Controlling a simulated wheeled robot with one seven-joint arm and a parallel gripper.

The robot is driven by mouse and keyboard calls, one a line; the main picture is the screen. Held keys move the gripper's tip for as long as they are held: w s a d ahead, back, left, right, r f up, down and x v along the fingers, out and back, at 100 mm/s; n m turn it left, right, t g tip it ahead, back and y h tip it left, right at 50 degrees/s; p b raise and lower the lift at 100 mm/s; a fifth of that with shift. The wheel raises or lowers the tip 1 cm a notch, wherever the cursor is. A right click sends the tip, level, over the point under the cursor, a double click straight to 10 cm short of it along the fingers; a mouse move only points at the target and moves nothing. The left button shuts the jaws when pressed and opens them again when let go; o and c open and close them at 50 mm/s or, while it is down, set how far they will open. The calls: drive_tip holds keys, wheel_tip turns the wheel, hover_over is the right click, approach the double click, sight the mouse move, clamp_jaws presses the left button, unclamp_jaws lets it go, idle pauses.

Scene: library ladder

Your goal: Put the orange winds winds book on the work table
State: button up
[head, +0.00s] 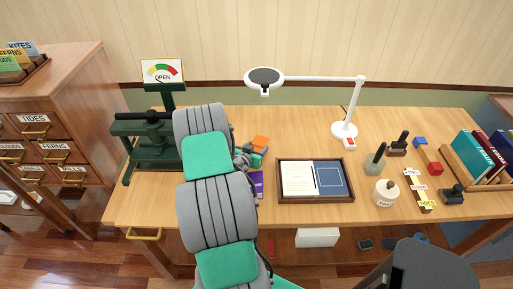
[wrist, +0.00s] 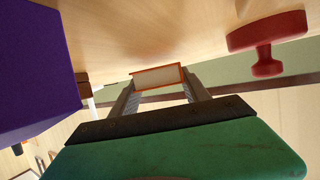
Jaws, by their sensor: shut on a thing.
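An orange book (head: 260,143) shows just beyond the end of my arm in the head view, over the back middle of the work table (head: 300,125). In the wrist view the orange-edged book (wrist: 158,77), with pale pages facing me, sits between the two fingers of my gripper (wrist: 162,92). My gripper is shut on it; in the head view my arm partly covers the gripper (head: 248,156). The book's title cannot be read. Whether the book touches the tabletop cannot be told.
A purple thing (head: 257,184) is close beside my arm, large at left in the wrist view (wrist: 38,70). A tray (head: 316,200) with papers, a white lamp (head: 345,130), a green press (head: 150,140) and a book rack (head: 475,170) stand on the table. A red knob-shaped thing (wrist: 267,45) shows in the wrist view.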

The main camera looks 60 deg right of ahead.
drive_tip(key=shift+f+b, duration=0.4)
drive_tip(key=shift+b, duration=0.05)
drive_tip(key=shift+s+a+f, duration=0.1)
drive_tip(key=shift+f, duration=0.05)
